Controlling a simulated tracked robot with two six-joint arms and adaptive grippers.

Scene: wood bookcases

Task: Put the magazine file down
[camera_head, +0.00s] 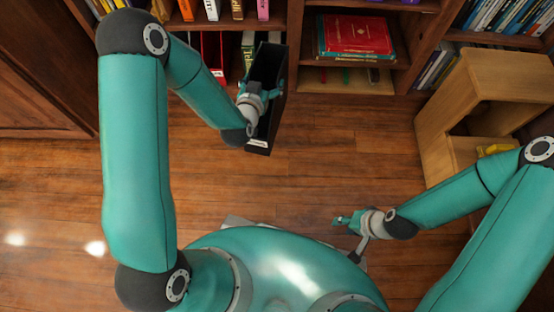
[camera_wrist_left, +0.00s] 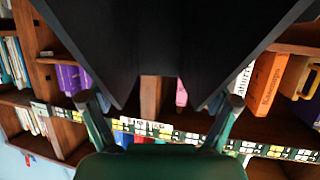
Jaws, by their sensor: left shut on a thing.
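The magazine file (camera_head: 267,128) is a black, narrow, open-topped box with a small pale label at its near end. It is in front of the bookcase, over the wooden floor. My left gripper (camera_head: 262,92) is shut on it. In the left wrist view the black file (camera_wrist_left: 165,40) fills the top, with a finger at each side; its far parts are out of frame. I cannot tell whether its base touches anything. My right gripper (camera_head: 342,220) is low over the floor near my base, apart from the file; its jaws are too small to read.
The bookcase (camera_head: 295,45) stands at the back, with a red file (camera_head: 214,55) in its lower left bay and stacked red books (camera_head: 355,35) in the bay to the right. A light wooden step unit (camera_head: 490,75) stands at right. The middle floor (camera_head: 350,140) is clear.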

